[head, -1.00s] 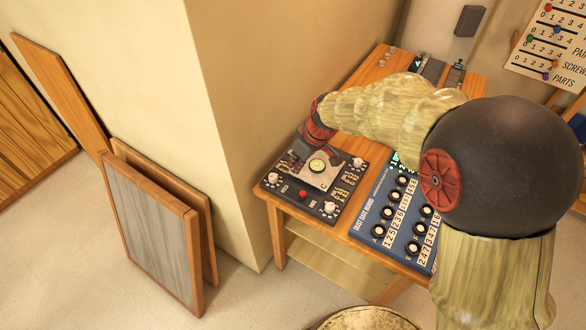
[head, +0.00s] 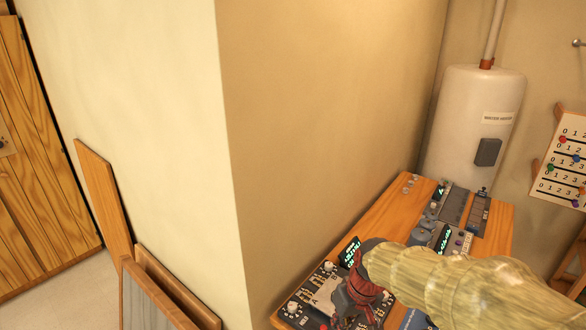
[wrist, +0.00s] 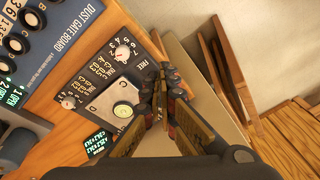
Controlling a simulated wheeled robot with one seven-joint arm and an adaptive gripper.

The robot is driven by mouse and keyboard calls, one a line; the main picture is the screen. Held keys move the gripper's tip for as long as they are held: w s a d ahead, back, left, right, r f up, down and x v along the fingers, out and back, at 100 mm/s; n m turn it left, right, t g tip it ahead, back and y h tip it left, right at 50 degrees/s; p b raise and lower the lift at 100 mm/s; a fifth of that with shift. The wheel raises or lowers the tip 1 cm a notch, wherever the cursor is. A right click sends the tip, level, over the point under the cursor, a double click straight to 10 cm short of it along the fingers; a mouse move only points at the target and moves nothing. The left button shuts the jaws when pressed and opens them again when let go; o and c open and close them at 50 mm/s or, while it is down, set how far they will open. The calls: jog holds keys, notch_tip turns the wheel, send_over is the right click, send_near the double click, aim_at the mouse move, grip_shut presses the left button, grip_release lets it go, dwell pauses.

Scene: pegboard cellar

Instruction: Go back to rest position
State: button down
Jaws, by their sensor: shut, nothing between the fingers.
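My gripper (head: 352,300) is low in the head view, over the dark control panel (head: 300,308) at the near end of the wooden table. In the wrist view my gripper (wrist: 160,82) has its two fingers meeting at the tips, with nothing between them. Whether the tips touch the panel cannot be told. My arm reaches in from the lower right and hides part of the table.
The wooden table (head: 375,213) carries several devices at its far end. The blue dust gate board (wrist: 70,45) lies beside the panel. A wall corner (head: 235,200) stands close on the left. A water heater (head: 470,115) and a peg score board (head: 562,165) are behind. Boards (head: 105,190) lean at left.

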jog(key=s+d+r+m+t+h, duration=0.1)
jog(key=s+d+r+t, duration=0.1)
jog(key=s+r, duration=0.5)
jog(key=s+d+r+m+t, duration=0.2)
jog(key=s+d+r, duration=0.3)
jog(key=s+r, duration=0.2)
jog(key=shift+s+d+h, duration=0.25)
jog(key=shift+s+h, duration=0.15)
jog(key=shift+s, duration=0.3)
jog(key=c, duration=2.6)
grip_release()
